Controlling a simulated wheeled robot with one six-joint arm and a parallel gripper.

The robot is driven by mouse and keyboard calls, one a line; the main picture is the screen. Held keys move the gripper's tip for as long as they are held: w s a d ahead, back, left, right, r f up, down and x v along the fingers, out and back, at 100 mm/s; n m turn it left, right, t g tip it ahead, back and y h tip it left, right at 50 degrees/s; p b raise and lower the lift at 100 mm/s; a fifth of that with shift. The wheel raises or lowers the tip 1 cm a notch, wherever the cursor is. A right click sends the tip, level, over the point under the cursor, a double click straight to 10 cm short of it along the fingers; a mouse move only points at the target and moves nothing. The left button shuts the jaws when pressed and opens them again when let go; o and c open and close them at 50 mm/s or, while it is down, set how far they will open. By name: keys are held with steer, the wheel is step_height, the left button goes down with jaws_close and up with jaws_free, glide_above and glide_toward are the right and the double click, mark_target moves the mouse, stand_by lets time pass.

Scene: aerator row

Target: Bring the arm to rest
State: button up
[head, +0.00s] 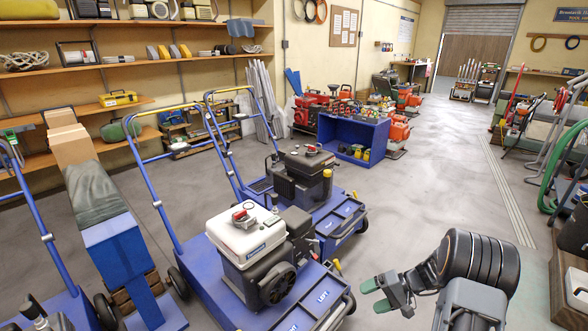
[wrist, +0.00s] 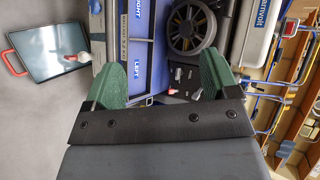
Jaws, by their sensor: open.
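My gripper (head: 373,295) is at the lower right of the head view, its green-tipped fingers pointing left toward the nearer blue aerator. In the wrist view the two green fingers of my gripper (wrist: 160,72) stand wide apart with nothing held between them. My arm is raised and bent, with its dark round joint at the right. The nearer blue aerator (head: 213,277) carries a white-topped engine (head: 243,235). Its deck edge and a black wheel (wrist: 190,28) show beyond the fingers in the wrist view. I see a gap between fingers and machine, though its depth is unclear.
A second blue aerator (head: 343,217) with a dark engine stands just behind. A blue shelf unit (head: 355,137) stands farther back. Open grey floor (head: 440,190) lies beyond my arm; hoses and tools line the right wall.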

steer(key=s+a+r+n+t+h+p, duration=0.1)
steer(key=s+r+p, duration=0.4)
steer(key=r, duration=1)
steer(key=s+a+r+t+h+p, duration=0.1)
steer(key=s+a+r+h+p, duration=0.3)
steer(key=r+p, duration=0.6)
steer(key=s+a+r+n+t+h+p, duration=0.1)
steer(key=s+r+h+p, duration=0.5)
steer(key=r, duration=1.3)
steer(key=shift+s+a+r+n+p, duration=0.3)
steer(key=shift+s+a+p, duration=0.45)
steer(key=shift+s, duration=0.15)
